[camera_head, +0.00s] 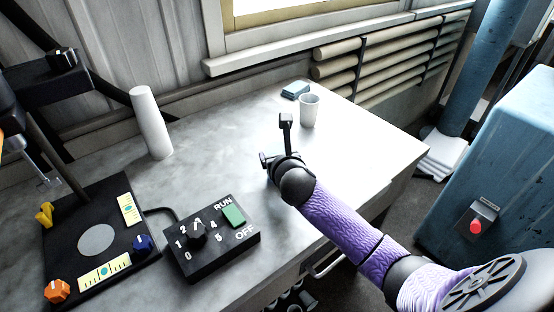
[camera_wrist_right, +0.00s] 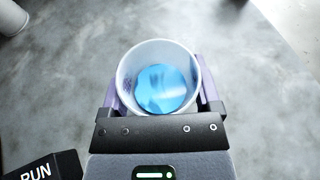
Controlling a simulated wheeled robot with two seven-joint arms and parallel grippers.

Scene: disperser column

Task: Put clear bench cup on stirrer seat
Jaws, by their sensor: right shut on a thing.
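In the right wrist view a pale, see-through-looking cup (camera_wrist_right: 123,72) with a blue round surface inside sits between the fingers of my right gripper (camera_wrist_right: 159,92). The fingers are shut on its two sides and I look down into its open mouth. In the head view my right gripper (camera_head: 279,145) is over the middle of the bench, right of the control box; the held cup cannot be made out there. The stirrer seat (camera_head: 97,239) is a bare grey disc on a black plate at the lower left.
A control box (camera_head: 211,237) marked RUN and OFF lies between gripper and plate. A white cylinder (camera_head: 151,122) stands behind. Another white cup (camera_head: 309,110) and a blue block (camera_head: 296,90) are at the back. Dark stand parts (camera_head: 62,78) overhang the left side. The bench middle is clear.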

